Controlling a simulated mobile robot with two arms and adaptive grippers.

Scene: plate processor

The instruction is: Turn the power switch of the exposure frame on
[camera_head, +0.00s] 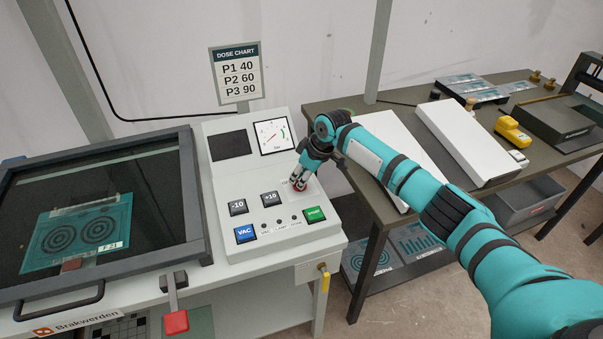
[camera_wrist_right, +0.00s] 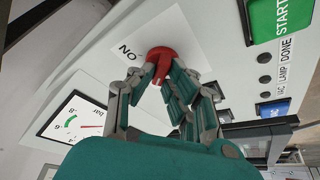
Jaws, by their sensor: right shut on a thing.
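The exposure frame's control panel (camera_head: 285,240) slopes up beside its dark glass lid. The red power switch (camera_wrist_right: 160,62) is a round knob on a white label plate, with the word "NO" beside it as the wrist view reads. My right gripper (camera_head: 299,183) is at the panel's right side. In the right wrist view my right gripper (camera_wrist_right: 160,78) has its fingertips closed around the red switch. In the head view the fingers cover most of the switch, and only a bit of red shows. My left gripper is not in view.
The panel carries a blue VAC button (camera_head: 245,234), a green START button (camera_head: 314,214), the -10 key (camera_head: 238,207), the +10 key (camera_head: 270,199) and a dial gauge (camera_head: 273,136). A dose chart sign (camera_head: 235,74) stands behind. A dark table (camera_head: 338,108) stands to the right.

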